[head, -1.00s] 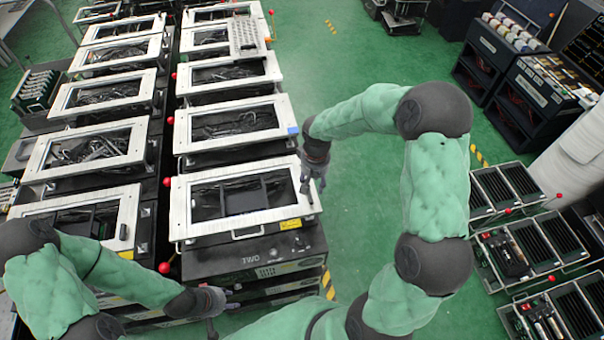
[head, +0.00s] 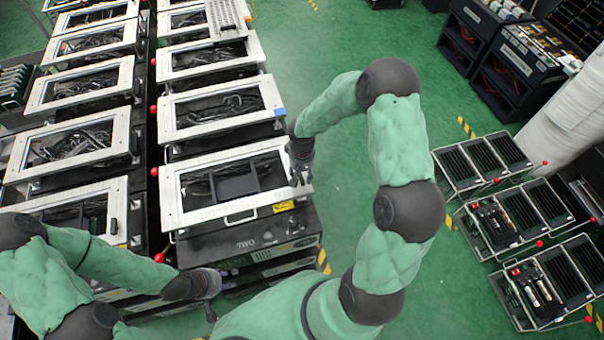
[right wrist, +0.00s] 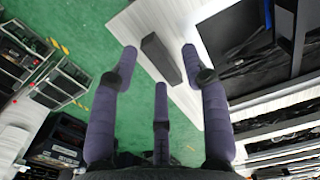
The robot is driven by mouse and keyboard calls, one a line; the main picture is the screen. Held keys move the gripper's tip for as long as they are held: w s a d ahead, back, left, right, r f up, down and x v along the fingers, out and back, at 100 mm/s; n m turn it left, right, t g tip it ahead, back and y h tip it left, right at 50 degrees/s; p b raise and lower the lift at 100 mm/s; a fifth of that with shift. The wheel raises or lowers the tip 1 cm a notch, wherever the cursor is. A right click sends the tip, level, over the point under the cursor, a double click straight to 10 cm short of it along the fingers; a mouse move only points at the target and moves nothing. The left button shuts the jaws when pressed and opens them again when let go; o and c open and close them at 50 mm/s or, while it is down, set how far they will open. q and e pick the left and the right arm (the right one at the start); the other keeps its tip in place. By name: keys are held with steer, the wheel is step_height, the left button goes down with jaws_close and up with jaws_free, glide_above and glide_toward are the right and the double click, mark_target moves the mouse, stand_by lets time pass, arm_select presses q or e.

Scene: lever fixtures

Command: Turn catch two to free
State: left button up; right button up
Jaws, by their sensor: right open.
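The unit marked TWO (head: 246,244) has a white-framed top with a dark window, close in front of me. A dark bar-shaped catch (right wrist: 163,58) lies on its white frame in the right wrist view. My right gripper (head: 301,178) is at the right edge of that frame. It also shows in the right wrist view (right wrist: 161,70), with its fingers spread on both sides of the catch and a third finger below. It is open and holds nothing; I cannot tell whether it touches the catch. My left gripper (head: 213,287) is low in front of the unit, its fingers unclear.
More white-framed units stand in two rows behind and to the left. A red ball knob (head: 159,258) is at the unit's left corner. Wire racks (head: 500,216) stand at the right. The green floor (head: 345,190) between is clear.

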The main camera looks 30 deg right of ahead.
steer(key=shift+f, duration=0.2)
jaws_close()
